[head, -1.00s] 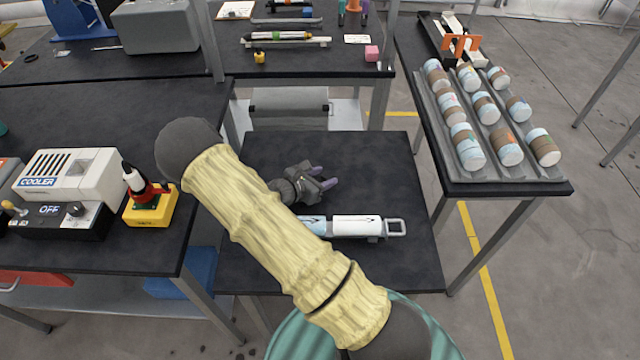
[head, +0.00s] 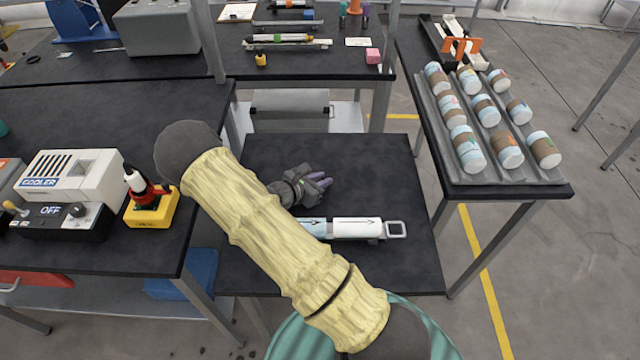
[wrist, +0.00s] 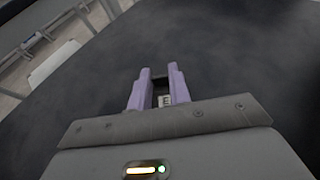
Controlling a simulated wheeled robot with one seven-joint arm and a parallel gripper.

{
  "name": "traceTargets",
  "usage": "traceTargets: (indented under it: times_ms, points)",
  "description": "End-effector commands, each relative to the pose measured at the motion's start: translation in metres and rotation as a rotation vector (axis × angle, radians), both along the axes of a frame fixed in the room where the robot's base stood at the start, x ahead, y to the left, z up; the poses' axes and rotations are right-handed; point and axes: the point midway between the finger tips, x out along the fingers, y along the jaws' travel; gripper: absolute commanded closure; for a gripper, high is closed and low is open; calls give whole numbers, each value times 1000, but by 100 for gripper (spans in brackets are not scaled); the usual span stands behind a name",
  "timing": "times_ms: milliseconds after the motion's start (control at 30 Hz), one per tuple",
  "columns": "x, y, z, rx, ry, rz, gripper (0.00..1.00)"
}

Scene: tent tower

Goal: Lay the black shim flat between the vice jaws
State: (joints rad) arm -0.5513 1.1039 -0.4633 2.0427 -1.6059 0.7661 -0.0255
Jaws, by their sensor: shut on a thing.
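My gripper (head: 322,184) is over the small dark table in the middle of the head view, its purple fingers pointing right. In the wrist view my gripper (wrist: 159,80) has its two purple fingers close together on a small dark piece, the black shim (wrist: 159,77). A pale patch with a dark mark shows below it between the fingers. The fingers and arm hide most of the shim; its tilt is unclear. I cannot make out a vice for certain in either view.
A white and light-blue cylinder (head: 355,229) with a grey end loop lies on the small table (head: 400,270), just in front of my gripper. A rack (head: 485,172) of several jars stands right.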

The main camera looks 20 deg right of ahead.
Motion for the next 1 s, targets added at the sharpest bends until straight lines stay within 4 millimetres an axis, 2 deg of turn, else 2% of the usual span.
traceTargets:
  times_ms: [233,633,800,1000]
  points:
    - [0,1,19,1,-3,1,100]
    - [1,1,89,2,-4,0,100]
    - [0,0,100,0,0,1,100]
    - [0,0,100,0,1,0,100]
